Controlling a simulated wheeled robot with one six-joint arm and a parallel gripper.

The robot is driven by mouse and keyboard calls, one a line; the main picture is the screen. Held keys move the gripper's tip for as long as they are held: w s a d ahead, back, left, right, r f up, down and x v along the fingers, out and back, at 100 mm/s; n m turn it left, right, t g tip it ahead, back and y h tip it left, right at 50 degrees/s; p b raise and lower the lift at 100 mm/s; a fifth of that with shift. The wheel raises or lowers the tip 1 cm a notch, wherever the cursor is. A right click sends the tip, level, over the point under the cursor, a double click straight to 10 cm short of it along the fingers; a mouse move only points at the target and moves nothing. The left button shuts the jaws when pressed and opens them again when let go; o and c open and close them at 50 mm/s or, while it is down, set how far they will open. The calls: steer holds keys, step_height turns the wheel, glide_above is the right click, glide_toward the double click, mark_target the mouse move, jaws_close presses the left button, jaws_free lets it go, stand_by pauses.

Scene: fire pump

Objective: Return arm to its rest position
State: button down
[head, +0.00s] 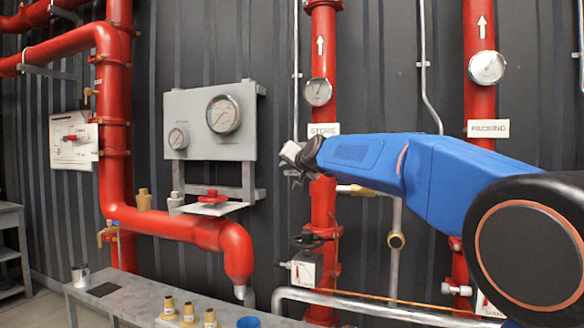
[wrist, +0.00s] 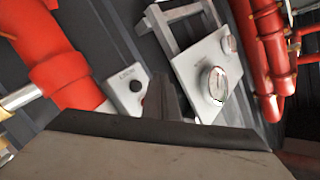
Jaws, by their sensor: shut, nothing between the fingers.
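My blue arm reaches in from the right edge of the head view, roughly level. My gripper (head: 290,158) is at its left end, in front of the dark ribbed wall, between the grey gauge panel (head: 208,122) and the red upright pipe marked STORE (head: 322,210). It is shut and holds nothing. It looks apart from the panel, though the exact depth is hard to judge. In the wrist view, part of my gripper fills the bottom, and the gauge panel (wrist: 203,65) lies tilted beyond it.
A second red pipe marked PACKING (head: 480,105) stands behind my arm. A grey bench (head: 125,300) below holds several brass fittings (head: 188,314), a metal cup (head: 80,277) and a blue cup (head: 248,322). A silver pipe (head: 345,299) runs low at the right.

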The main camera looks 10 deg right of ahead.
steer(key=s+d+f+n+g+h, duration=0.1)
steer(key=s+d+f+n+g, duration=0.1)
steer(key=s+f, duration=1.2)
steer(key=s+d+f+n+g, duration=0.1)
steer(key=s+f+g, duration=0.4)
steer(key=s+f, duration=1)
steer(key=s+d+f+n+g+h, duration=0.1)
steer(key=s+d+f+g, duration=0.3)
steer(key=s+f, duration=1)
steer(key=s+n, duration=0.1)
steer(key=s, duration=1)
steer(key=shift+s+f+n+h, duration=0.15)
steer(key=shift+f+n+h, duration=0.15)
steer(key=shift+f, duration=0.05)
steer(key=shift+d, duration=0.1)
